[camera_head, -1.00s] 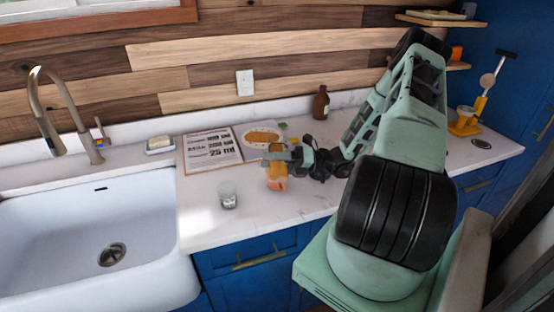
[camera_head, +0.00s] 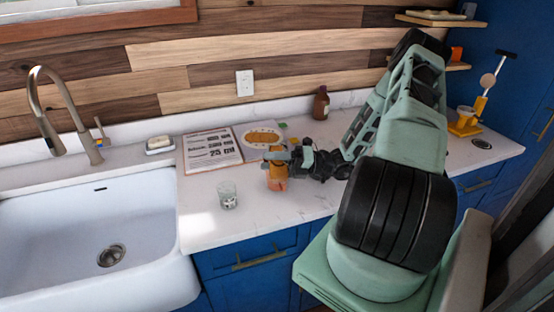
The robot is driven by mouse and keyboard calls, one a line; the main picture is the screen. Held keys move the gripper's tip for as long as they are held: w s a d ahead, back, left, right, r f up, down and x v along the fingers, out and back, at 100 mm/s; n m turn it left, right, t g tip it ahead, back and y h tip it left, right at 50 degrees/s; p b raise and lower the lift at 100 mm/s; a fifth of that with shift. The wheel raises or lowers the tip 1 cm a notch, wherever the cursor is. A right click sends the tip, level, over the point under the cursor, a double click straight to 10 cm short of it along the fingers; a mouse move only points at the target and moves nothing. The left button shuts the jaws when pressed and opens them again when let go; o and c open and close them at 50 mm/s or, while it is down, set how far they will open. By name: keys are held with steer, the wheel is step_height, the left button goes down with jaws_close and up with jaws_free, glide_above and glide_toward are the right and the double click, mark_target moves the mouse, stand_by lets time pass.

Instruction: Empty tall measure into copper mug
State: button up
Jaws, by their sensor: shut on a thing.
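My gripper (camera_head: 275,156) is over the counter, reaching in from the right, with its fingers closed at the top of an amber-orange vessel (camera_head: 277,171). Its lower part looks pinkish copper; I cannot tell whether this is one thing or the tall measure in front of or above the copper mug. The fingers hide its top, so its rim and any contents do not show. A small clear glass (camera_head: 228,195) with a dark marking stands upright on the counter to the left, apart from the gripper.
A printed sheet (camera_head: 212,148) and a picture card (camera_head: 262,136) lie behind the gripper. A brown bottle (camera_head: 321,104) stands at the back. The white sink (camera_head: 70,240) is at left, with a soap dish (camera_head: 159,145) beside it. The counter's front strip is clear.

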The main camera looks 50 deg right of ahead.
steer(key=shift+f+m, duration=0.15)
steer(key=shift+m, duration=0.65)
stand_by(0.6)
steer(key=shift+w+d+r+m+t+h+p, duration=0.35)
steer(key=shift+w+d+r+m+p, duration=0.2)
steer(key=shift+m+p, duration=0.45)
stand_by(0.9)
steer(key=shift+d+f+m+t+p, duration=0.1)
steer(key=shift+f+m+t+p, duration=0.15)
steer(key=shift+m+p, duration=0.55)
stand_by(1.1)
steer(key=shift+w+d+r+m+p, duration=0.1)
steer(key=shift+r+m+p, duration=0.15)
steer(key=shift+m, duration=0.25)
steer(key=shift+w+d+r+m+p, duration=0.15)
steer(key=shift+m+p, duration=0.15)
steer(key=shift+m, duration=0.2)
